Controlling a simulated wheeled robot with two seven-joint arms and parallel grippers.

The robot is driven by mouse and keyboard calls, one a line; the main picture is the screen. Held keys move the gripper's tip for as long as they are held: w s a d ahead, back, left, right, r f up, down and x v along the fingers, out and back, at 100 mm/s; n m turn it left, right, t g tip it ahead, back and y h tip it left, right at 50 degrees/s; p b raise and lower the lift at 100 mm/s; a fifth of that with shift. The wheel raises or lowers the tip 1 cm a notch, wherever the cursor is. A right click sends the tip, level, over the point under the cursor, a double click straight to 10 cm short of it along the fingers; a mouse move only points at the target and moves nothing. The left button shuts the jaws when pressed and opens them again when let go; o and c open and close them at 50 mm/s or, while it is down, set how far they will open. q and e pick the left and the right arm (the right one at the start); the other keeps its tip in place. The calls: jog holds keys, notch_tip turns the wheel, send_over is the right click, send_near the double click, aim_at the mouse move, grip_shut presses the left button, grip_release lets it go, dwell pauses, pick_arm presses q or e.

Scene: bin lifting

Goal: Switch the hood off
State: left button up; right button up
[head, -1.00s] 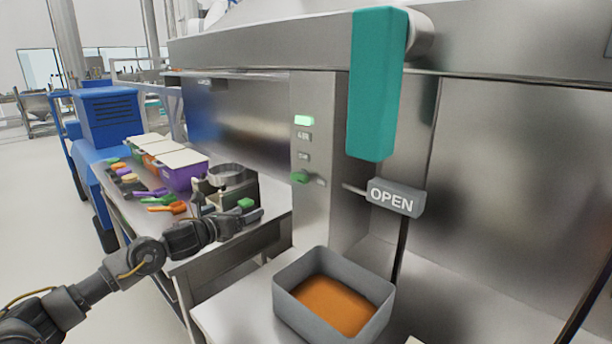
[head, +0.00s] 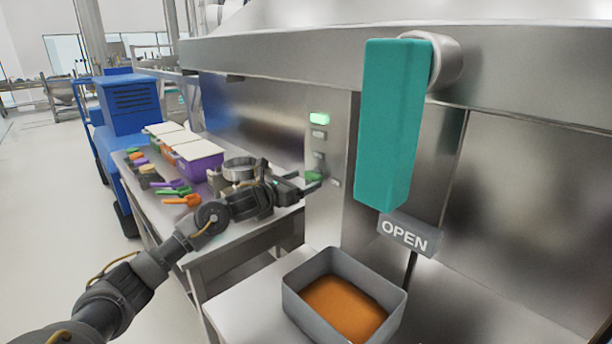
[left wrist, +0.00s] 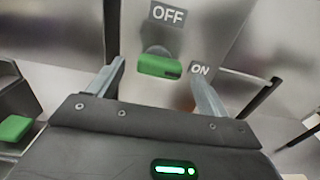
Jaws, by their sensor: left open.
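The hood's green switch knob (head: 312,176) sits on the steel control panel (head: 327,215), below a lit green indicator (head: 319,118). In the left wrist view the knob (left wrist: 160,66) lies between the two fingers, with the OFF label (left wrist: 167,14) above it and the ON label (left wrist: 200,69) to its right. My left gripper (head: 308,184) is open at the panel, its fingers (left wrist: 159,88) on either side of the knob. I cannot tell whether they touch it. My right gripper is out of view.
A teal block (head: 390,125) hangs right of the panel, above a grey OPEN sign (head: 407,233). A grey bin (head: 295,305) with orange contents stands on the lower counter.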

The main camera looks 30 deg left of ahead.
pick_arm(q)
jog(key=shift+x, duration=1)
jog(key=shift+s, duration=0.1)
jog(key=c, duration=1)
